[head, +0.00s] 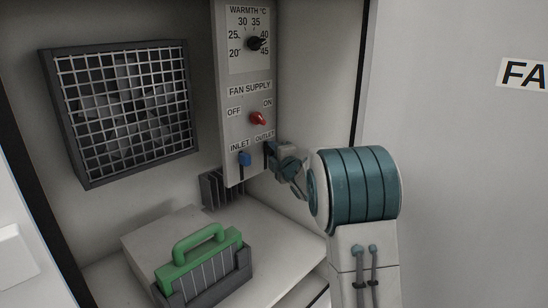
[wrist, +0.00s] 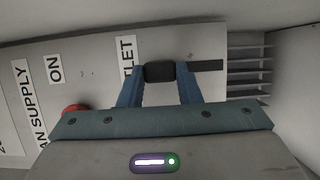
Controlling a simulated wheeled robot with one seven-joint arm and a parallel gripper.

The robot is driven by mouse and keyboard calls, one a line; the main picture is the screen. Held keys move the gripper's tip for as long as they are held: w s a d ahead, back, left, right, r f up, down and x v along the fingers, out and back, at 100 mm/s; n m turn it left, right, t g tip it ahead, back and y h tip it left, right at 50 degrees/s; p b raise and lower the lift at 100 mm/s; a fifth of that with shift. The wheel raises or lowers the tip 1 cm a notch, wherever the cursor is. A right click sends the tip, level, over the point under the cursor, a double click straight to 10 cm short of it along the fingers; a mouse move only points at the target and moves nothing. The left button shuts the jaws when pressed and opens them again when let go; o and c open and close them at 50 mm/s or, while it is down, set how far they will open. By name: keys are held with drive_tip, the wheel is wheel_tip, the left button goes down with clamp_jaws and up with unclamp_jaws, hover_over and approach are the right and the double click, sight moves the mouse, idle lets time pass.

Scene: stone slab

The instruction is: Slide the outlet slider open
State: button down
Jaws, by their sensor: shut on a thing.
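The outlet slider's dark knob (wrist: 160,71) sits between my gripper's two blue fingers in the wrist view. My gripper (wrist: 160,82) is shut on it. The bare dark slot (wrist: 206,66) shows on the right of the knob, on the side away from the OUTLET label (wrist: 127,55). In the head view my gripper (head: 272,153) is at the lower right of the control panel (head: 232,100), just under the OUTLET label (head: 265,137), and hides the knob there.
The blue inlet slider (head: 245,159) is close on the left of my gripper. Above are the red fan supply switch (head: 258,118) and black warmth dial (head: 256,43). A green-handled filter box (head: 205,265) stands below. A grilled fan (head: 125,105) is at the left.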

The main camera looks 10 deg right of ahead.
drive_tip(key=c, duration=1)
unclamp_jaws()
drive_tip(key=shift+r, duration=0.3)
drive_tip(key=shift+c, duration=0.2)
drive_tip(key=shift+f, duration=0.1)
drive_tip(key=b+v, duration=0.2)
drive_tip(key=v, duration=1.2)
drive_tip(key=shift+w+d, duration=0.1)
drive_tip(key=s+a+f+m+g+h+p, duration=0.1)
drive_tip(key=s+m+g+p, duration=0.3)
drive_tip(key=s, duration=1.2)
drive_tip(key=s+a+f+m+g+h+p, duration=0.2)
drive_tip(key=s+m+g, duration=0.8)
drive_tip(key=s+m, duration=0.7)
drive_tip(key=shift+s+a+f+g+h+p, duration=0.25)
drive_tip(key=shift+f+g+h+p, duration=0.2)
drive_tip(key=shift+f+p, duration=0.45)
